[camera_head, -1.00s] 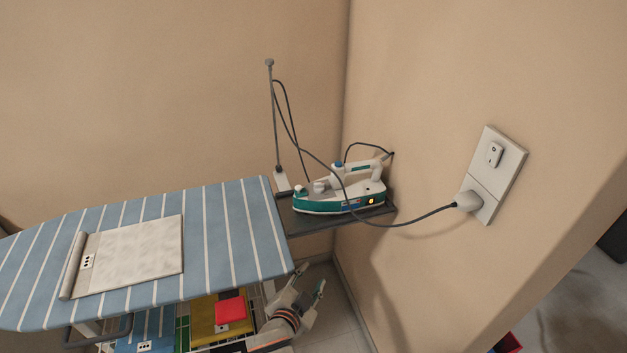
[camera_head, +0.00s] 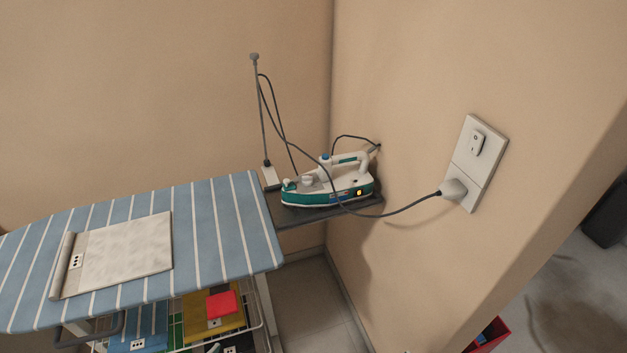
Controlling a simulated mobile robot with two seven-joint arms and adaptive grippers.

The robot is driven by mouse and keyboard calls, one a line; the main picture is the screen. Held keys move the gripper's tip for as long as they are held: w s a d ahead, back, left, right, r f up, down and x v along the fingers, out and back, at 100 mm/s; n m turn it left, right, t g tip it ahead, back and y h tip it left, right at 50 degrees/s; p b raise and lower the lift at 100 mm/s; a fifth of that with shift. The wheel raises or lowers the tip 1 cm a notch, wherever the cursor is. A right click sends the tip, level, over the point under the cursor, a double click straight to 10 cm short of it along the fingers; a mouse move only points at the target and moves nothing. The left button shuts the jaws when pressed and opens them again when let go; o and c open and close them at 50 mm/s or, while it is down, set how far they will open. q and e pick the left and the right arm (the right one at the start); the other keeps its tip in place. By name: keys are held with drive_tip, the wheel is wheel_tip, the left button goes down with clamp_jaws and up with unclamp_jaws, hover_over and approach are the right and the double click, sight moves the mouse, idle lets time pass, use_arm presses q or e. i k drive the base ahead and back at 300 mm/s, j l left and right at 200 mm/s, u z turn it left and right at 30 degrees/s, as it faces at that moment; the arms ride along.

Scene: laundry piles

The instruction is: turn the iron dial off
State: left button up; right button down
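The iron (camera_head: 330,190), white with a teal base, sits on the dark rest (camera_head: 300,217) at the right end of the ironing board. A small white round knob (camera_head: 307,181) on its top may be the dial; its setting is too small to read. A small yellow-orange light (camera_head: 360,192) glows on the iron's side. Its dark cord runs to a white plug (camera_head: 453,189) in the wall socket plate (camera_head: 476,160). Neither of my grippers can be made out in the current view.
The blue striped ironing board (camera_head: 215,220) carries a folded light cloth (camera_head: 125,255). Folded clothes, one red (camera_head: 221,304), lie on a wire shelf below. A thin cord holder pole (camera_head: 260,110) stands behind the iron. The wall is close on the right.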

sight(307, 180)
drive_tip(key=k+l+z, duration=0.3)
drive_tip(key=k+z, duration=0.2)
drive_tip(key=k+l+z, duration=0.45)
